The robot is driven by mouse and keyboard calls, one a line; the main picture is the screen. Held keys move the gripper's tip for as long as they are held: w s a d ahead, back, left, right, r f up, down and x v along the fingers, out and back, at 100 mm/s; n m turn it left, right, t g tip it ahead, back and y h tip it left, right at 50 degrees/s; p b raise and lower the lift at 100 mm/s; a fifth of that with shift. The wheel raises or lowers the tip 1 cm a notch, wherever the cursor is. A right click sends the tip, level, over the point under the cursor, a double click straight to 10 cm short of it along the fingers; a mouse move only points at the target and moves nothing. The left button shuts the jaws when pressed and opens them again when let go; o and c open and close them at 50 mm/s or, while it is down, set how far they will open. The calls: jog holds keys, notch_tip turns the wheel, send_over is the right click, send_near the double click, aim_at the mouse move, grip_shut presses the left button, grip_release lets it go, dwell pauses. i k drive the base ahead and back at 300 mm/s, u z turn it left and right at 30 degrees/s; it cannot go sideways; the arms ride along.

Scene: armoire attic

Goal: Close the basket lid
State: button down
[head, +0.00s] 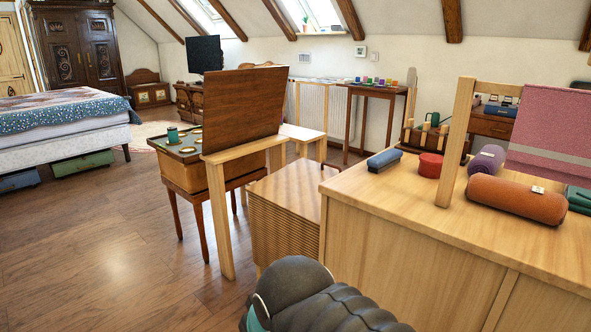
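A box-shaped basket (275,228) with finely ribbed, woven-looking tan sides stands on the floor at the middle of the head view. Its upper face (288,186) shows as a lighter, striped surface. I cannot tell from here whether this is the lid lying shut or how the lid sits. The wooden cabinet on the right and a wooden post on the left hide parts of the basket. A dark, rounded part of my own arm shows at the bottom edge, in front of the basket and nearer the camera. My gripper's fingers are not visible.
A wooden cabinet (400,235) bearing an orange roll (515,199) stands close on the right. A wooden frame with an upright brown panel (243,108) and a small table (180,172) stand left of the basket. Open floor (110,250) lies at left, before the bed (60,125).

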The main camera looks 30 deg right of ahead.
aim_at(293, 190)
jog(key=u, duration=0.15)
jog(key=k, duration=0.5)
jog(key=u, duration=0.55)
jog(key=i, duration=1.75)
jog(key=z, duration=0.7)
jog(key=i, duration=1.25)
jog(key=z, duration=0.95)
